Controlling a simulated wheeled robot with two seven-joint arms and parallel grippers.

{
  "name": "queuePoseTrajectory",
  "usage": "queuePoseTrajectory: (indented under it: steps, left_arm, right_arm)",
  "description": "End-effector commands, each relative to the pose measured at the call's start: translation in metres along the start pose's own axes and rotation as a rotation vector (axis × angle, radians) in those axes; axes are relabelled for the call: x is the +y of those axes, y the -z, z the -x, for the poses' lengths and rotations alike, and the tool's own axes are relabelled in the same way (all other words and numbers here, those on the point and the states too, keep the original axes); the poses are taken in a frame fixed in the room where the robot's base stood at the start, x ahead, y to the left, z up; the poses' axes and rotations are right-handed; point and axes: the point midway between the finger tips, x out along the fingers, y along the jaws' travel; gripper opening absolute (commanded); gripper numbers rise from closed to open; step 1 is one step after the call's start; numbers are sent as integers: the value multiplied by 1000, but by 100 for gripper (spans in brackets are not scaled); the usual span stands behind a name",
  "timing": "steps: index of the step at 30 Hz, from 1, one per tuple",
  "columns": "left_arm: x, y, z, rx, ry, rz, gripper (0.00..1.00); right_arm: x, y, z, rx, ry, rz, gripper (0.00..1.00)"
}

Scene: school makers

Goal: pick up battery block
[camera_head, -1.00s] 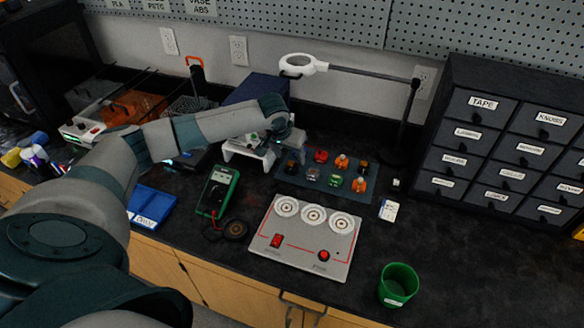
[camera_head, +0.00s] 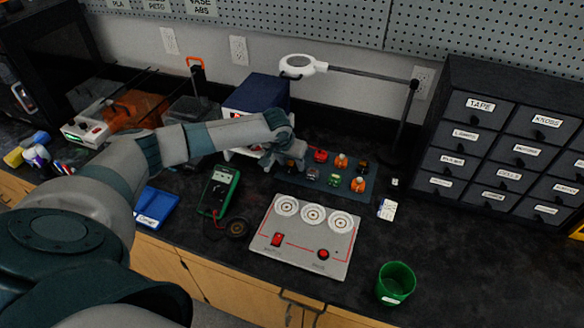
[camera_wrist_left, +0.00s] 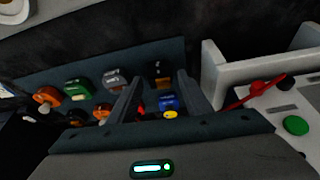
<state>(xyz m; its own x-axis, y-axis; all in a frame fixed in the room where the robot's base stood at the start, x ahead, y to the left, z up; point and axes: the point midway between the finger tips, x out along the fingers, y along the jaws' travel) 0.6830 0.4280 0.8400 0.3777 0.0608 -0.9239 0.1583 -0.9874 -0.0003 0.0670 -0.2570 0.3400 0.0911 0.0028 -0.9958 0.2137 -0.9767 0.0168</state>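Several small component blocks stand in two rows on a dark blue-grey mat (camera_head: 318,184). A black block with an amber-brown part (camera_wrist_left: 158,75) looks most like the battery block, but I cannot read a label. In the left wrist view it shows between the fingers of my left gripper (camera_wrist_left: 160,80); contact cannot be told. A blue block with a yellow part (camera_wrist_left: 170,103) lies closer to the palm. In the head view my left gripper (camera_head: 296,165) is low over the mat's left end and hides these blocks. It is open. My right gripper is out of view.
Grey (camera_wrist_left: 115,79) and red (camera_wrist_left: 140,106) blocks stand close beside the fingers. A white stand (camera_wrist_left: 222,75) rises next to the mat. A control panel (camera_head: 305,246) lies in front. A green cup (camera_head: 396,283) and drawers (camera_head: 500,145) are at right.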

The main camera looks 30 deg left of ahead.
Motion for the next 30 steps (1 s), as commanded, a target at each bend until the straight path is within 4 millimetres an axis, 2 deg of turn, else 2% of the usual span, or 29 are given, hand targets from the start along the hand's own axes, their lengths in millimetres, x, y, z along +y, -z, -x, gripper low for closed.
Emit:
queuePoseTrajectory:
  steps: [1,3,4,17,25,26,30]
  left_arm:
    - [0,0,0,0,0,0,31]
    - [0,0,0,0,0,0,14]
    - [0,0,0,0,0,0,10]
    - [0,2,5,1,0,0,10]
    - [0,16,34,4,-2,1,10]
    - [2,17,38,4,-3,0,10]
    - [31,20,53,4,-5,-3,10]
  right_arm:
    - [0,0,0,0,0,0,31]
    - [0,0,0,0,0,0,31]
    - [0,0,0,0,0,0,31]
    - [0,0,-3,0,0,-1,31]
    - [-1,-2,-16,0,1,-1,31]
    - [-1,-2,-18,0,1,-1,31]
    - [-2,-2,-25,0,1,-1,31]
